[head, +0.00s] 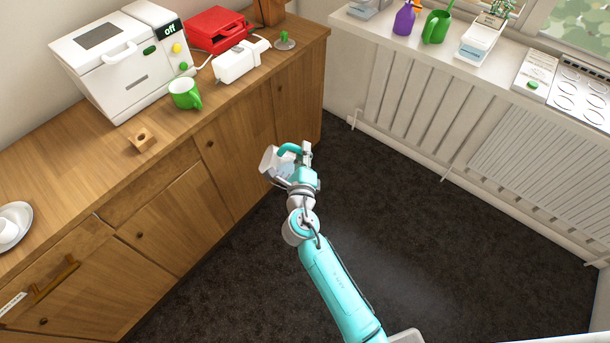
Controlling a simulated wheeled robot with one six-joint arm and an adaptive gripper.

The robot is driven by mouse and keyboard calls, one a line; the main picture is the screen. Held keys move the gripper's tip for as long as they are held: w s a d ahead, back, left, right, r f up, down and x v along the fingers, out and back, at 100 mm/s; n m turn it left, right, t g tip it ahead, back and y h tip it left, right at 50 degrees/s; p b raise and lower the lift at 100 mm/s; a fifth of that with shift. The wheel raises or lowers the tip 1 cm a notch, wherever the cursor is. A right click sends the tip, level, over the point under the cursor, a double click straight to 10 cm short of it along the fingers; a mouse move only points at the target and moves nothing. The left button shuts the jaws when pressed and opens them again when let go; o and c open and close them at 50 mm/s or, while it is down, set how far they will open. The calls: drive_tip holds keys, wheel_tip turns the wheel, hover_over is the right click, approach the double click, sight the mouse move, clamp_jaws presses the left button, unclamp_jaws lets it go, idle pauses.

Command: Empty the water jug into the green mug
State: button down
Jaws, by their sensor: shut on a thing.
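The green mug (182,94) stands upright on the wooden counter, in front of the white machine, with its handle to the right. My gripper (288,163) is over the dark floor, in front of the counter and to the right of and below the mug in the picture. It is shut on the water jug (269,160), a pale, see-through vessel that looks tilted. The gripper hides part of the jug. I cannot tell how much water is in it. The jug is well apart from the mug.
A white machine marked "off" (122,62), a red case (218,30) and a white appliance (240,62) stand behind the mug. A wooden block (142,138) lies nearer. A plate (14,225) is far left. The windowsill holds a purple bottle (404,20) and a green can (436,27).

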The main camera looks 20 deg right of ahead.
drive_tip(key=w+a+r+h, duration=0.1)
drive_tip(key=w+a+r, duration=0.5)
drive_tip(key=w, duration=0.3)
drive_tip(key=w+a+r+m+g+h, duration=0.1)
drive_tip(key=w+a+r, duration=0.5)
drive_tip(key=w, duration=0.3)
drive_tip(key=w+a+r+h, duration=0.1)
drive_tip(key=w+a+r, duration=0.6)
drive_tip(key=w, duration=0.2)
drive_tip(key=shift+w+a+m, duration=0.3)
drive_tip(key=shift+w, duration=0.05)
idle(6.2)
